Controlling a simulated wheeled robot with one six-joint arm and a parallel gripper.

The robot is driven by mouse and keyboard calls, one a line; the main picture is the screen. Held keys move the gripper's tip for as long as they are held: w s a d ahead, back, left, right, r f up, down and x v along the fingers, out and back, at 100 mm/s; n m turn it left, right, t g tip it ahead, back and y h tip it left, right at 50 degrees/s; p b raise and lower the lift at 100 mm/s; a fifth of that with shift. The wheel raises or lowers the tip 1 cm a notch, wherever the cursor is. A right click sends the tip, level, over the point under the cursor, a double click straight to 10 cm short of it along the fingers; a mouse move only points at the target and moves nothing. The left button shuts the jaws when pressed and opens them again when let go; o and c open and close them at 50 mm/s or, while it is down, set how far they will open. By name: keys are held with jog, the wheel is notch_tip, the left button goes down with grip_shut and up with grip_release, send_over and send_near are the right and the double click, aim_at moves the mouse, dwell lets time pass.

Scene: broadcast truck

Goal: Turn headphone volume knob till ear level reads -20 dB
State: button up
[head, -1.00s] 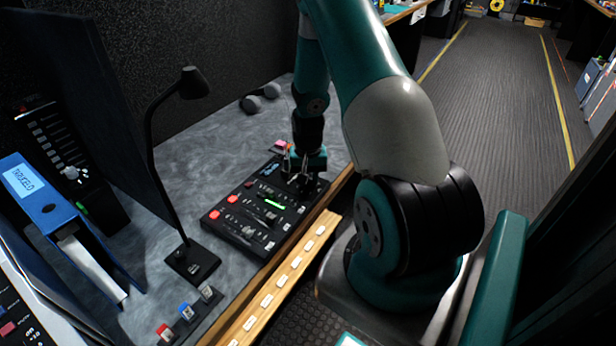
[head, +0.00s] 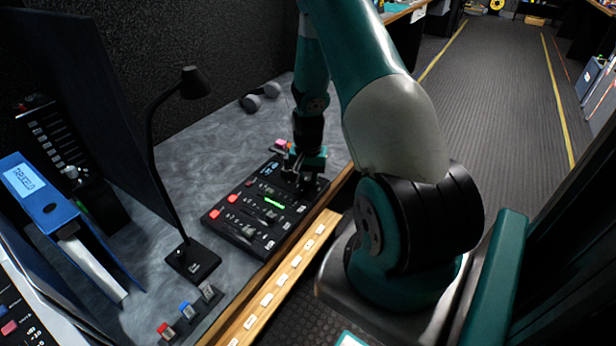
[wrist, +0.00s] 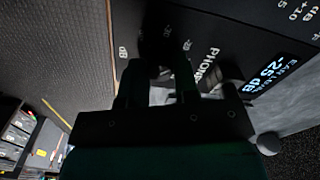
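The black mixer panel (head: 232,222) lies on the grey desk in the head view. My gripper (head: 304,184) points down at its far right corner. In the wrist view the two fingers of my gripper (wrist: 160,72) stand on either side of the dark headphone volume knob (wrist: 157,42) and appear shut on it. The knob is in deep shadow, and its pointer cannot be made out. The PHONES label (wrist: 208,66) and dB scale marks show around it. The ear level display (wrist: 270,76) reads -25 dB. The head view hides the knob behind my gripper.
A black desk lamp (head: 193,262) stands left of the panel. A wooden strip (head: 285,280) runs along the desk's front edge.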

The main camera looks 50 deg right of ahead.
aim_at(308, 179)
jog(key=o, duration=0.3)
jog(key=shift+o, duration=0.2)
notch_tip(308, 179, up, 17)
jog(key=shift+r, duration=0.2)
dwell(0.6)
jog(key=a+r+n+t+y+p, duration=0.1)
jog(key=a+r+n, duration=0.35)
jog(key=a, duration=0.55)
jog(key=a+r+n+y+p, duration=0.1)
jog(key=a+r+n, duration=0.35)
jog(key=a, duration=0.55)
jog(key=s+a+r+n, duration=0.2)
jog(key=s+a+n, duration=0.1)
jog(key=s+a, duration=0.2)
jog(key=s+a+r+n+y+p, duration=0.1)
jog(key=s+a+r+n, duration=0.2)
jog(key=a, duration=0.4)
jog(key=s+a+r+n+g+y, duration=0.1)
jog(key=s+a+r+n, duration=0.1)
jog(key=s+a+n, duration=0.2)
jog(key=s+a, duration=0.2)
jog(key=s, duration=0.1)
jog(key=shift+s+a+r+n, duration=0.2)
jog(key=shift+r+n, duration=0.1)
jog(key=shift+n, duration=0.1)
